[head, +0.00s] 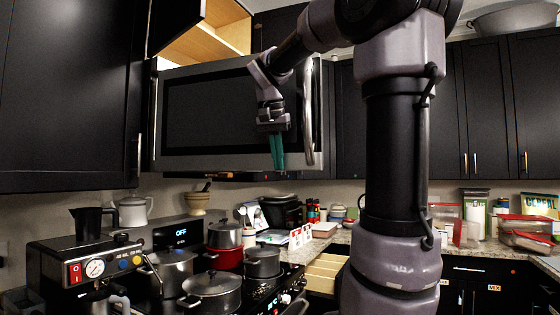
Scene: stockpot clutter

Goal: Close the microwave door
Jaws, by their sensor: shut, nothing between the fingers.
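The microwave (230,176) hangs under the upper cabinets at the left centre. Its door (210,112) has a steel frame and a dark window, with a vertical handle (308,115) near its right edge. My gripper (277,155) points down in front of the door's lower right, left of the handle. Its teal fingers are together and empty. I cannot tell whether they touch the door.
A cabinet (205,45) above the microwave is open. Below, several pots (212,290) stand on the stove, with an espresso machine (95,265) at left. A drawer stack (325,270) is open. Food containers (525,235) fill the right counter.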

